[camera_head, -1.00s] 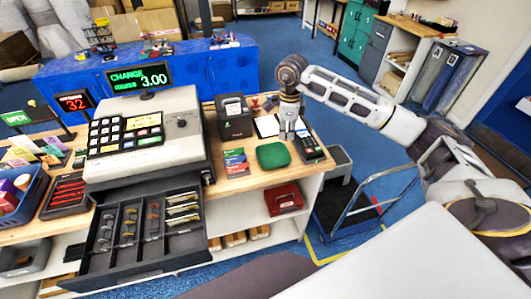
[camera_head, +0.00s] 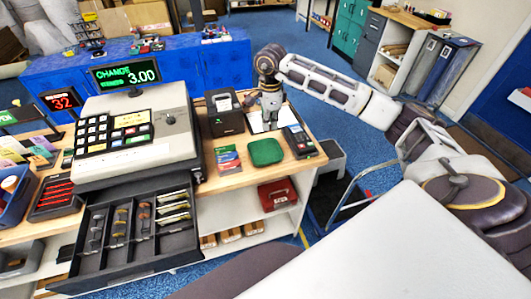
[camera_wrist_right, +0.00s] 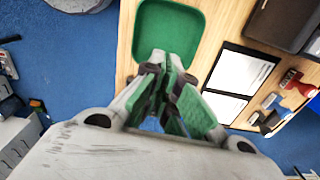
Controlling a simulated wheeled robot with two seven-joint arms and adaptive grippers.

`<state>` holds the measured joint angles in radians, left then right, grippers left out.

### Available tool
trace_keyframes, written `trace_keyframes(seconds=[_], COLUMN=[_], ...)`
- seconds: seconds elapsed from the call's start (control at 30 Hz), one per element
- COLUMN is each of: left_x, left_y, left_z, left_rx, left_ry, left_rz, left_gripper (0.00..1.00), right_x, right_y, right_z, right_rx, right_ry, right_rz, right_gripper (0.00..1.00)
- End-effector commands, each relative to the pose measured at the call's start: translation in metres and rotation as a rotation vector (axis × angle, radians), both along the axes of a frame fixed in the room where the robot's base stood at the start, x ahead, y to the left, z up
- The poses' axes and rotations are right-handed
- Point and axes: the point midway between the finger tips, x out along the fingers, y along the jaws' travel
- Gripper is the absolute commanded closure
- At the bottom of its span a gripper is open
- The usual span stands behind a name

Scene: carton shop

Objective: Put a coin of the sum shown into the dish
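The register display (camera_head: 127,74) reads CHANGE 3.00 in green. The cash drawer (camera_head: 85,270) is open below the register, with several coins in its left compartments and more upright pieces in its right ones. The green dish (camera_head: 265,152) lies on the wooden counter right of the register and looks empty. It also shows in the right wrist view (camera_wrist_right: 168,28), just past my fingertips. My right gripper (camera_head: 270,112) points down behind the dish. In the wrist view its fingertips (camera_wrist_right: 167,68) meet, with no coin visible between them. My left gripper is out of view.
A card terminal (camera_head: 299,141) stands right of the dish, a black printer (camera_head: 225,118) behind it to the left. Coloured cards (camera_head: 228,160) lie by the register. A red cash box (camera_head: 277,194) sits on the shelf below.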

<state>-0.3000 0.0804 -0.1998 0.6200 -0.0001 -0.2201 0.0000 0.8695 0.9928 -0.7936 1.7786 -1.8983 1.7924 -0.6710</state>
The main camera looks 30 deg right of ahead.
Motion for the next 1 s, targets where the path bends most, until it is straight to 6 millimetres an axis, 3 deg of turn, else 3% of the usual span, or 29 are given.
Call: trace_keyframes(seconds=[0.63, 1.0], left_x=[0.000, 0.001], left_y=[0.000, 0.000], left_z=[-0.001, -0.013], left_rx=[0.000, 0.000], left_ry=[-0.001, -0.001], left_rz=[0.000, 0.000], left_gripper=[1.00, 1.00], right_x=[0.000, 0.000], right_y=[0.000, 0.000], right_z=[-0.002, -0.025], right_rx=[0.000, -0.001], right_ry=[0.000, 0.001], right_rz=[0.030, 0.029], right_gripper=[1.00, 1.00])
